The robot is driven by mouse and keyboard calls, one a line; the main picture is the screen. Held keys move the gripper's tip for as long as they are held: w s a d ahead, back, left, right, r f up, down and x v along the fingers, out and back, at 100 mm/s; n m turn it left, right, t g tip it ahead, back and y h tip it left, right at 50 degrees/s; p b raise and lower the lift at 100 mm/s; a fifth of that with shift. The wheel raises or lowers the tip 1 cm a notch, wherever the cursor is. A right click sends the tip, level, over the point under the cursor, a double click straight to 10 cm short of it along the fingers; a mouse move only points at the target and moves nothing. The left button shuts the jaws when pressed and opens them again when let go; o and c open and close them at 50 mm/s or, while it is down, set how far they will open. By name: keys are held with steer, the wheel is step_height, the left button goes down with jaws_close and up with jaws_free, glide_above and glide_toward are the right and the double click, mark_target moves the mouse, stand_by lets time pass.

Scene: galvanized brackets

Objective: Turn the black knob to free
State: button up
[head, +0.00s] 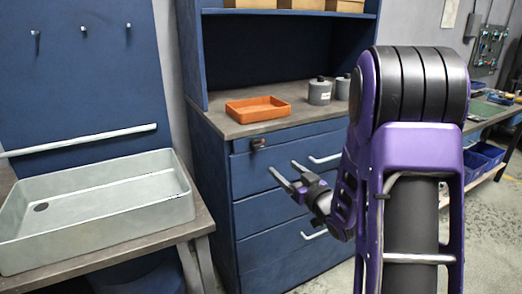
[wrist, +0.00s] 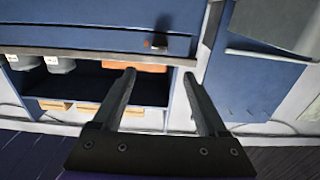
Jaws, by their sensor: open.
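The black knob (head: 258,143) sits on a small plate at the upper left of the blue cabinet's front, just under the worktop. A small reddish mark shows beside it. It also shows as a dark shape in the wrist view (wrist: 160,42), which looks upside down. My gripper (head: 287,172) is open and empty in front of the drawers, lower and to the right of the knob in the head view. Its two fingers in the wrist view (wrist: 160,73) are spread and apart from the knob. The knob's exact turn position is too small to tell.
An orange tray (head: 258,108) and grey canisters (head: 319,91) stand on the cabinet top (head: 222,124). Drawer handles (head: 325,159) stick out near my gripper. A grey basin (head: 100,205) stands on a bench at left. Open floor lies at the right.

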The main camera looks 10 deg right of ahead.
mark_target(259, 147)
steer(key=x, duration=1.5)
steer(key=shift+w+a, duration=0.1)
steer(key=shift+w, duration=0.2)
jaws_close()
